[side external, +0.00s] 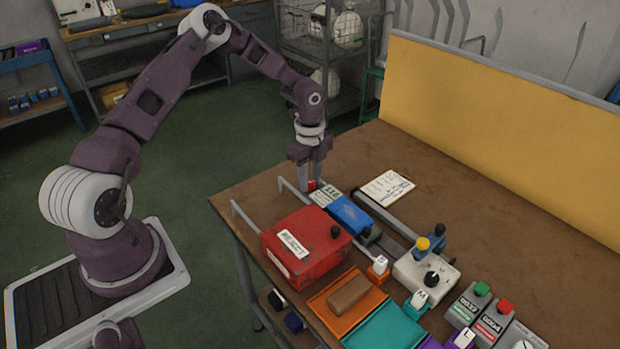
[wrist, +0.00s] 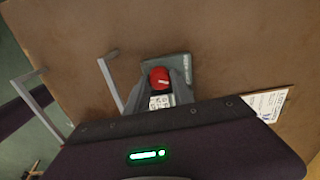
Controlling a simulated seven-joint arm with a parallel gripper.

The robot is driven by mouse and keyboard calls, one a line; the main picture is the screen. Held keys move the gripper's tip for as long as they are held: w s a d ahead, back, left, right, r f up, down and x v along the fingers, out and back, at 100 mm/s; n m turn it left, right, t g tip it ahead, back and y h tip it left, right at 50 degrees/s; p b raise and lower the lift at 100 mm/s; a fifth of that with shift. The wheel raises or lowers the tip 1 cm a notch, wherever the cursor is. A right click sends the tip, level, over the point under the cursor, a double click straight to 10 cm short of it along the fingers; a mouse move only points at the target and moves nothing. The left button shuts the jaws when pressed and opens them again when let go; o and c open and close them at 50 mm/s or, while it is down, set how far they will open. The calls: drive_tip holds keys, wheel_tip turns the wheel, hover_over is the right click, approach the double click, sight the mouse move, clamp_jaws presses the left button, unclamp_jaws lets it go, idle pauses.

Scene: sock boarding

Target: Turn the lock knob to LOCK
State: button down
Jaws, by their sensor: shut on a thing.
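The lock knob (wrist: 159,77) is red with a small white mark and stands on a grey-green plate (wrist: 184,62) on the bench. In the side view the knob (side external: 311,185) shows as a small red patch between my fingers. My gripper (side external: 312,183) points straight down at the bench's far left part. In the wrist view my gripper (wrist: 161,82) has one finger on each side of the knob and is shut on it. A white printed label lies just below the knob there. The lock lettering is too small to read, so the knob's setting cannot be told.
Thin metal rails (wrist: 110,75) rise near the gripper. A blue block (side external: 350,214) and a red box marked REJECT (side external: 305,246) stand close by. A paper sheet (side external: 387,188) lies behind. Trays and button boxes fill the front right; the back of the bench is clear.

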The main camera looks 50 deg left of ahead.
sight(310, 182)
drive_tip(key=shift+m, duration=2.1)
drive_tip(key=c, duration=1.1)
unclamp_jaws()
wheel_tip(310, 182, up, 7)
drive_tip(key=shift+r, duration=0.1)
